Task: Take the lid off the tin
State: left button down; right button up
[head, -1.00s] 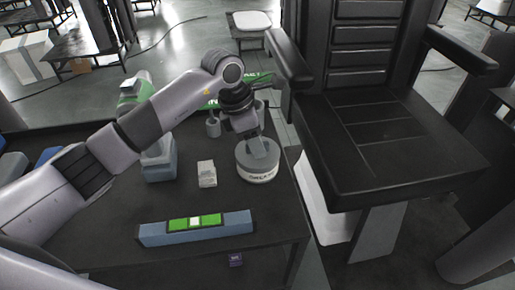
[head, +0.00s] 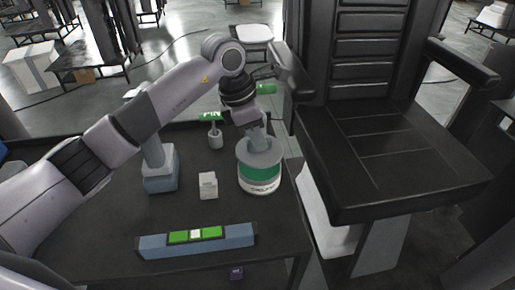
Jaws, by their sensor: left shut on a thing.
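The tin (head: 262,188) stands on the dark table near its right edge, a short cylinder with a pale, lettered band. Its grey round lid (head: 246,157) shows above it, with a green area of the tin between the lid and the pale band. I cannot tell whether that green is the tin's wall or its inside. My left gripper (head: 258,143) comes down from above and is shut on the lid, at its top. The fingertips are small and partly hidden against the lid. My right gripper is not in view.
A small white box (head: 208,186) stands left of the tin. A blue-grey bar with green panels (head: 195,241) lies at the table's front. A black chair (head: 390,160) stands close on the right.

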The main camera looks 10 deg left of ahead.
pick_arm(q)
notch_tip(320, 180, up, 16)
jog(key=shift+f+b, duration=0.25)
jog(key=shift+b, duration=0.1)
jog(key=shift+f, duration=0.1)
